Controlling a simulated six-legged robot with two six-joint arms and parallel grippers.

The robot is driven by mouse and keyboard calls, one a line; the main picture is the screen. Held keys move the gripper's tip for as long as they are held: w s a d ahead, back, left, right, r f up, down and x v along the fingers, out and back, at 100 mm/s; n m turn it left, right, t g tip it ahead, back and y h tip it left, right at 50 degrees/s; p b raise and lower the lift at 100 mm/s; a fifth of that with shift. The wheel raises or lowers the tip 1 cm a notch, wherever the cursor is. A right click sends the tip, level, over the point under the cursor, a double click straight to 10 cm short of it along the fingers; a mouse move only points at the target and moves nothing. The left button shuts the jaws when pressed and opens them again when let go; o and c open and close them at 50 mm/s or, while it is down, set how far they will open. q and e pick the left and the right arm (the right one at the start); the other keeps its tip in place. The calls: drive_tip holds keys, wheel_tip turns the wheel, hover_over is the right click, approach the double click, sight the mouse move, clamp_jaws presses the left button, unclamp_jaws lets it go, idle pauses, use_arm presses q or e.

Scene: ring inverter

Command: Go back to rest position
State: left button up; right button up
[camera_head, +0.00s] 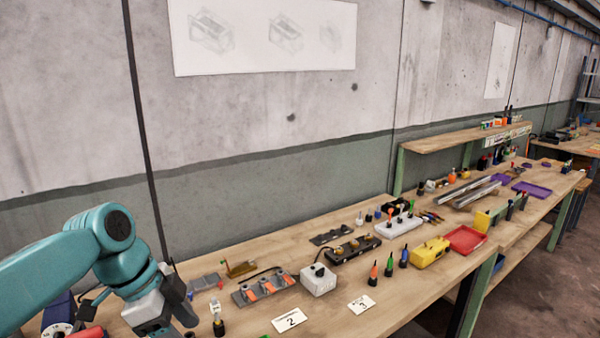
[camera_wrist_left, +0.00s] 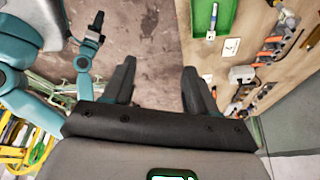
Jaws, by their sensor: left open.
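My left arm, teal, comes in from the left in the head view, over the near left end of the workbench (camera_head: 420,290). Its left gripper (camera_head: 172,325) points down there, partly cut off by the bottom edge. In the left wrist view the left gripper (camera_wrist_left: 158,72) shows two dark fingers spread wide with nothing between them, above bare floor beside the bench edge. Another teal arm of mine shows at the left of that view, with a small dark end that looks like my right gripper (camera_wrist_left: 94,32); its jaws are too small to read.
A white block (camera_head: 318,280), a yellow box (camera_head: 430,252), a red tray (camera_head: 465,240) and upright coloured tools crowd the bench. A green tray (camera_wrist_left: 214,38) holding a pen-like tool lies near the bench edge. Yellow objects (camera_wrist_left: 12,130) stand at lower left in the wrist view.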

use_arm(q)
drive_tip(key=d+f+n, duration=0.2)
drive_tip(key=f+n, duration=0.2)
drive_tip(key=f, duration=0.9)
drive_tip(key=d+f+n, duration=0.2)
drive_tip(key=f+n, duration=0.2)
drive_tip(key=f, duration=0.9)
drive_tip(key=s+d+f+n, duration=0.3)
drive_tip(key=s+f+n, duration=0.7)
drive_tip(key=s+f, duration=0.85)
wheel_tip(320, 180, down, 8)
drive_tip(key=b, duration=1)
drive_tip(key=shift+s+y, duration=0.3)
drive_tip(key=shift+s, duration=0.1)
drive_tip(key=shift+f, duration=0.1)
